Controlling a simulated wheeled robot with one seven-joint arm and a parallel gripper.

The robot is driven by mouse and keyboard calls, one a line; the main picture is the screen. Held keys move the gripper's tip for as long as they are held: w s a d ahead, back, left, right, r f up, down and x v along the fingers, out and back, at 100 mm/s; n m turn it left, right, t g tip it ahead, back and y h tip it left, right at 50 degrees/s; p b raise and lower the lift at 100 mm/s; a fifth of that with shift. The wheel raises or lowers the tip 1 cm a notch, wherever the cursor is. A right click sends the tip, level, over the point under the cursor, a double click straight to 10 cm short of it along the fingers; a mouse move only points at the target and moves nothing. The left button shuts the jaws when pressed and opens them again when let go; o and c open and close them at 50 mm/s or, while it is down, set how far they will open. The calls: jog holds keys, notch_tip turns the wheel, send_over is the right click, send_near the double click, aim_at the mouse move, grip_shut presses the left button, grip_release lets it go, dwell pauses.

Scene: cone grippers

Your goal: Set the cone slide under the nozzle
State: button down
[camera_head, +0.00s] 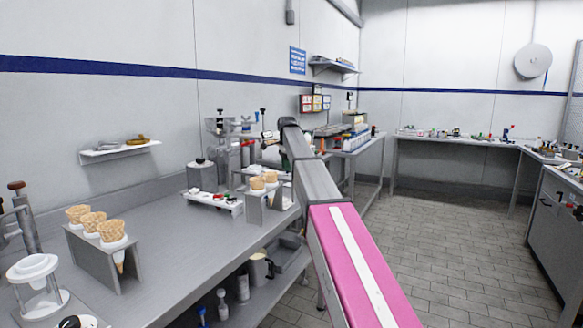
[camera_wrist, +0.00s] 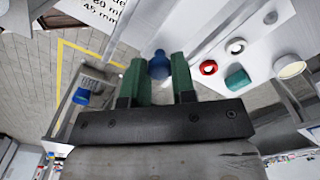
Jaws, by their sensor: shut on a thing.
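My gripper (camera_wrist: 158,72) shows in the wrist view with its two green fingers closed around a small blue knob (camera_wrist: 159,62). What the knob is fixed to is mostly hidden by the fingers and palm, so I cannot tell whether it belongs to the cone slide. In the head view my arm reaches over the bench to the metal dispensing stand (camera_head: 222,140) at the back. My gripper is too small and covered there to make out. The nozzle and the cone slide cannot be told apart clearly in either view.
Wafer cones stand in a grey rack (camera_head: 98,262) at the front left and in another rack (camera_head: 256,205) beside my arm. A white board (camera_head: 212,203) with small parts lies nearby. In the wrist view a red ring (camera_wrist: 208,68) and teal block (camera_wrist: 238,78) sit close right.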

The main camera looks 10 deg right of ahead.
jog(key=c, duration=0.9)
grip_release()
jog(key=shift+c, duration=0.2)
jog(key=shift+d, duration=0.1)
